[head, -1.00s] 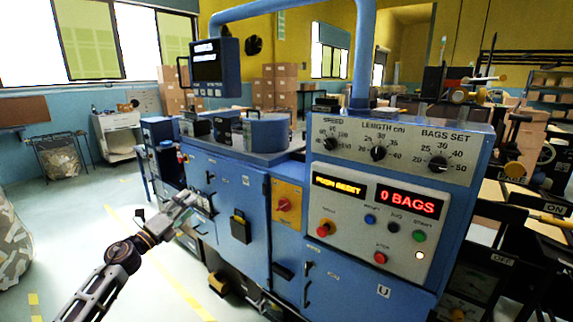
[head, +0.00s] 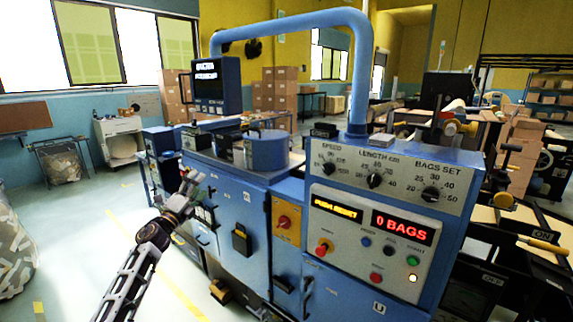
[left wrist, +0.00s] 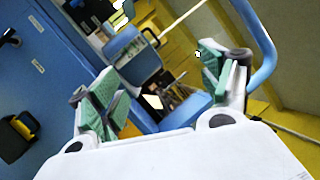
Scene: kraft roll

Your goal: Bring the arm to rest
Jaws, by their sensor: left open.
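My left gripper (head: 190,186) is in front of the left end of the blue machine (head: 236,205), raised off the floor, with nothing seen between its fingers. In the left wrist view its two green-padded fingers (left wrist: 160,85) stand wide apart and empty. Behind them are blue machine parts and a yellow wall. My left arm reaches up from the bottom left of the head view. My right gripper is in neither view.
The control panel (head: 371,235) shows "0 BAGS" and several knobs and buttons. A red rotary switch (head: 284,222) and a padlock-like black box (head: 241,240) sit on the machine front. A filled sack (head: 14,255) stands at far left. Floor between is clear.

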